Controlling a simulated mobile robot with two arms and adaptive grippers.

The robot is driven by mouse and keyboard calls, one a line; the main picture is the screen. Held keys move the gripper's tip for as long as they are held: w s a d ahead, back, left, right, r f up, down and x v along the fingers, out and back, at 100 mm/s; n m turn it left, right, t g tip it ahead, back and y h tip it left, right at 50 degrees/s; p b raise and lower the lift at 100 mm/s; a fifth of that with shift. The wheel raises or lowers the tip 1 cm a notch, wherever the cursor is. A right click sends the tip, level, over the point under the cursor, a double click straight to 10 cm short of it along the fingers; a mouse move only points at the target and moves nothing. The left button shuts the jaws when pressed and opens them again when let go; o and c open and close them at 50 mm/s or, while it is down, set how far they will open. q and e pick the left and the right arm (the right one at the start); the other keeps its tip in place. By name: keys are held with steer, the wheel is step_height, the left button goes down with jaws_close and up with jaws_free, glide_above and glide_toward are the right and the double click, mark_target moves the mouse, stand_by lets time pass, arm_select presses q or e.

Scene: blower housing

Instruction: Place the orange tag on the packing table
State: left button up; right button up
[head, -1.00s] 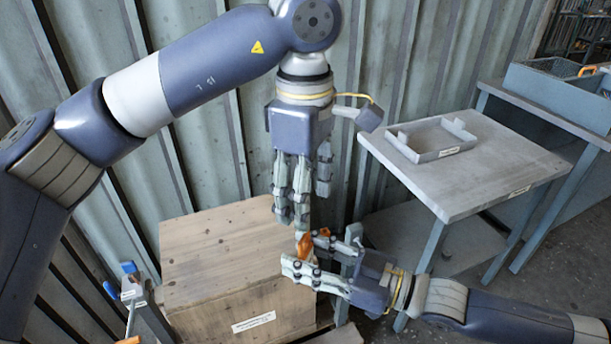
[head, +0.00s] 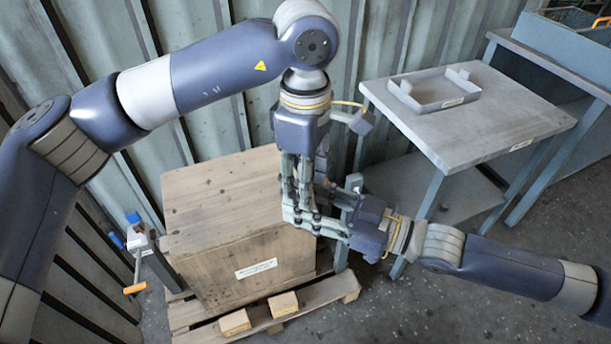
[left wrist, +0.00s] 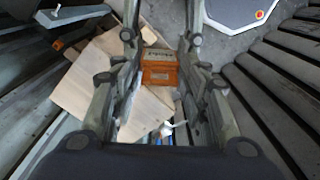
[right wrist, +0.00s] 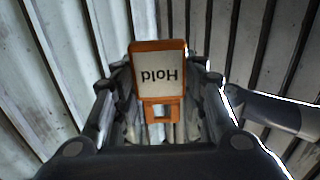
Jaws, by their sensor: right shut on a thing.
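The orange tag (right wrist: 157,72) carries a white label reading "Hold" and is held upright between the fingers of my right gripper (head: 300,208). The tag also shows in the left wrist view (left wrist: 159,70), between the spread fingers of my left gripper (head: 306,200). My left gripper points down, with its fingers apart on both sides of the tag; I cannot tell whether they touch it. In the head view the fingers of both grippers meet beside the wooden crate and hide the tag. A grey table (head: 480,130), probably the packing table, stands at the right.
A shallow grey tray (head: 434,103) lies on the far part of the table; its front part is bare. The wooden crate (head: 215,195) stands on a pallet (head: 345,290) below my grippers. A blue-grey bench (head: 550,68) stands beyond the table. A corrugated wall is behind.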

arm_select(q)
steer(key=c, duration=0.5)
arm_select(e)
steer(key=o, duration=1.1)
